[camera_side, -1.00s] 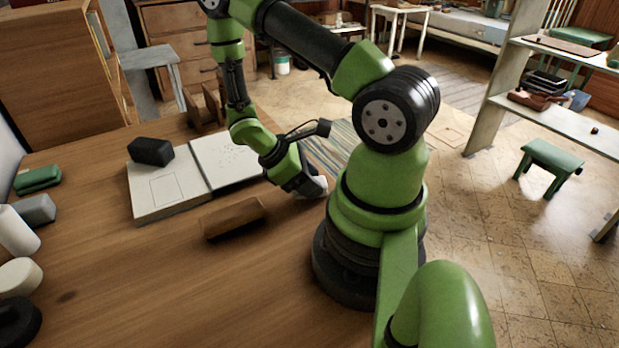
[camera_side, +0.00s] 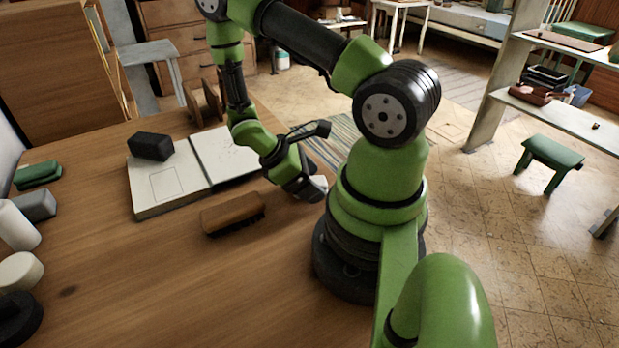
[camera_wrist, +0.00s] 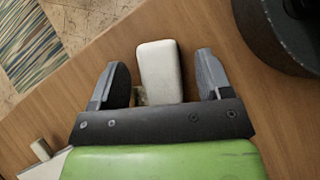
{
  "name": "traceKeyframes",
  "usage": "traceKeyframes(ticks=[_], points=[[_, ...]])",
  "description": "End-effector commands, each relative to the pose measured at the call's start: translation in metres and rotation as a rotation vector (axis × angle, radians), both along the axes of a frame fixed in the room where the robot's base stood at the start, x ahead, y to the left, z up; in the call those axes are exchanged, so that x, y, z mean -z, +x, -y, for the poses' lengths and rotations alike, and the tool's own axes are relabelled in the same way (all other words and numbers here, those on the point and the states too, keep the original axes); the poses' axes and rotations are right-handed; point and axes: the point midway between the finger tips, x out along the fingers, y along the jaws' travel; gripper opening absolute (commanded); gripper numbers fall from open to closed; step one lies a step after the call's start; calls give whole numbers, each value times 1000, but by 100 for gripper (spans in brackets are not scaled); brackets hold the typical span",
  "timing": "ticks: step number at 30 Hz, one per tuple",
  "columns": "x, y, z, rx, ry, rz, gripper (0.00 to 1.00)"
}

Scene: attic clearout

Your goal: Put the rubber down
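The rubber, a white rounded block (camera_wrist: 160,72), lies on the wooden table between the two fingers of my gripper (camera_wrist: 162,82) in the wrist view. The fingers are apart, with a gap on each side of the rubber, and do not touch it. The near end of the rubber is hidden behind the gripper body. In the side view my gripper (camera_side: 308,190) is low at the table edge beside my base, and the rubber (camera_side: 320,184) shows only as a small pale patch by the fingers.
A wooden brush (camera_side: 232,213) lies left of my gripper. An open book (camera_side: 165,192) behind it bears a black block (camera_side: 150,147). A green item (camera_side: 38,174), a grey block (camera_side: 35,206) and white pieces line the left edge. The front middle of the table is clear.

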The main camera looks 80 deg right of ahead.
Motion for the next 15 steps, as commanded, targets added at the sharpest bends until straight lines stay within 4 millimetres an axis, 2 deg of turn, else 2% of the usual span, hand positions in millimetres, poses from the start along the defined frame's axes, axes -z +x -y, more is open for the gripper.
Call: traceKeyframes(ticks=[8, 15], points=[[-4, 4, -1, -1, -4, 3, 72], [-36, 29, -11, -3, -6, 8, 72]])
